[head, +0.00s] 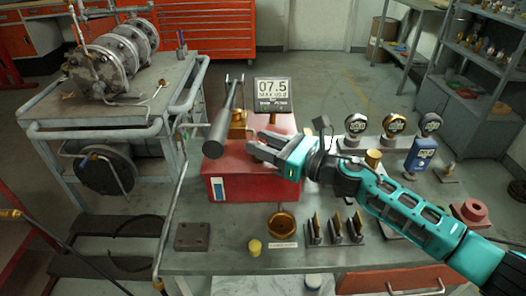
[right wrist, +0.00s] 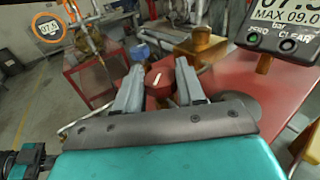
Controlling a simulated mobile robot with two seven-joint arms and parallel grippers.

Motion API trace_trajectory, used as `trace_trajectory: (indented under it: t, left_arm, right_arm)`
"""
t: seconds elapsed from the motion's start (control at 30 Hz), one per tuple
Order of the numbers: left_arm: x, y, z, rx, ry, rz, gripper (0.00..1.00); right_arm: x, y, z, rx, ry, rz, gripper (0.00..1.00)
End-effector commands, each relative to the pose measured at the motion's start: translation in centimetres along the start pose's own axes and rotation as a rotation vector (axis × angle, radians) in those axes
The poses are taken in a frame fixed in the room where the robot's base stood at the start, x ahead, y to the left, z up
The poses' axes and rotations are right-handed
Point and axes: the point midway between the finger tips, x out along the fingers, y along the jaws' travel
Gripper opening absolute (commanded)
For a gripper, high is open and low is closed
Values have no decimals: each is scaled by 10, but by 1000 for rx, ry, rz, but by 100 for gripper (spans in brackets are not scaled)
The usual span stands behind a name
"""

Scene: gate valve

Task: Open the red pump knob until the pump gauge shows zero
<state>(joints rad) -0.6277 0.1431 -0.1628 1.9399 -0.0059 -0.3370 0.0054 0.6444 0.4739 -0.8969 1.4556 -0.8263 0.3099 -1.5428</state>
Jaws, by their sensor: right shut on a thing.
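The red pump (head: 225,190) stands on the workbench, with a brass block (head: 237,125) and a dark pump lever (head: 222,130) on top. The pump gauge (head: 272,95) behind it reads 07.5; it also shows, cut off, in the right wrist view (right wrist: 290,22). My right gripper (head: 256,146) is at the top of the pump. In the right wrist view, the round red knob (right wrist: 160,82) with a white mark lies between the two fingers, and the gripper (right wrist: 161,88) is shut on it. In the head view the gripper hides the knob. My left gripper is not in view.
Several round gauges (head: 394,124) and a blue meter (head: 422,155) stand right of the pump, beside my right arm. A brass bowl (head: 283,222) and small upright fittings (head: 335,230) are in front. A grey cart (head: 110,135) with machinery stands at left.

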Motion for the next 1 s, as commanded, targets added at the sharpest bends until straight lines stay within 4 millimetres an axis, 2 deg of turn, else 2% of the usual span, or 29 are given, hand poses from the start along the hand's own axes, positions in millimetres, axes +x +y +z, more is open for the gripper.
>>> trace_trajectory:
  t: [0.1, 0.4, 0.7, 0.73, 0.97, 1.0]
  left_arm:
    - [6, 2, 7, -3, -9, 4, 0]
    - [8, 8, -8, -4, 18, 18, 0]
    - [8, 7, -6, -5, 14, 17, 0]
    - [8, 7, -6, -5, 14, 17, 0]
    - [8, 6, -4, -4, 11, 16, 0]
    - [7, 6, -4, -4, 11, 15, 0]
  right_arm:
    - [0, -2, -2, -1, -1, 39, 9]
    - [0, -1, 1, 1, -2, 76, 9]
    - [0, -1, 1, 1, -2, 75, 9]
    - [0, -1, 1, 1, -3, 75, 42]
    - [0, -1, 1, 0, -2, 75, 64]
    - [0, -1, 1, 0, -2, 75, 65]
